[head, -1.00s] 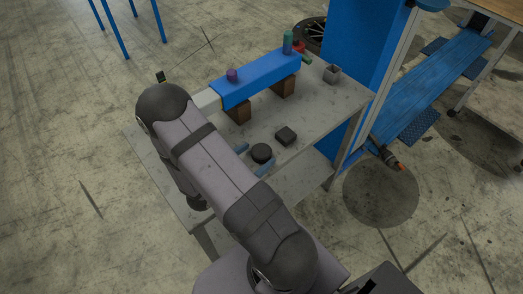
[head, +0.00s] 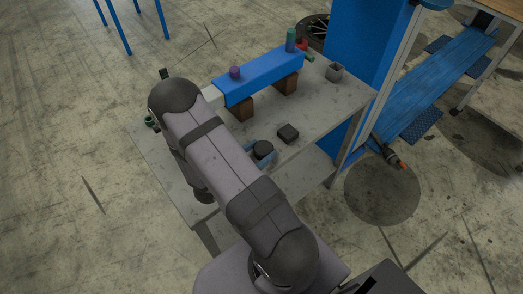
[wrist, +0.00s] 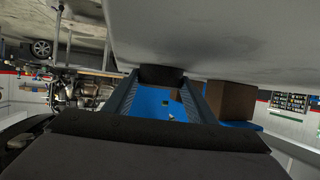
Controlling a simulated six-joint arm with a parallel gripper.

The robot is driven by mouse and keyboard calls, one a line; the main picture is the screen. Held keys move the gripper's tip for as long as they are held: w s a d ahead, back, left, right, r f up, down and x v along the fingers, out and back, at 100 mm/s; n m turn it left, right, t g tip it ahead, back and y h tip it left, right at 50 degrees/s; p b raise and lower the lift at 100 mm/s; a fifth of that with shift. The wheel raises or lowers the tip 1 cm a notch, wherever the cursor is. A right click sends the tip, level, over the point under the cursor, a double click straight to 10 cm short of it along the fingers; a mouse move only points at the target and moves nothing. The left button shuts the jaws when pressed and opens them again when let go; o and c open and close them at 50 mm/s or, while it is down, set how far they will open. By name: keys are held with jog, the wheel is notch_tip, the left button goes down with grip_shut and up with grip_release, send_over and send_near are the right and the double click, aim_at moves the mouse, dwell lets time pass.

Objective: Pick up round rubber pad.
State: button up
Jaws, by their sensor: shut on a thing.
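The round rubber pad (head: 263,148) is a short black disc on the grey table, near the table's front edge. My gripper (head: 258,153) has its blue fingers on either side of the pad and is shut on it. In the wrist view the dark pad (wrist: 160,74) sits between the fingertips, against the grey table surface. I see no clear gap under the pad. My arm hides part of the fingers in the head view.
A black square pad (head: 288,132) lies close by to the right. Behind stands a blue beam (head: 262,76) on brown blocks (head: 240,108), with a purple cylinder (head: 235,72) and a green cylinder (head: 291,38) on top.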

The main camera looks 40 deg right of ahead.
aim_at(261, 151)
jog(key=shift+r, duration=0.1)
jog(key=shift+r, duration=4.85)
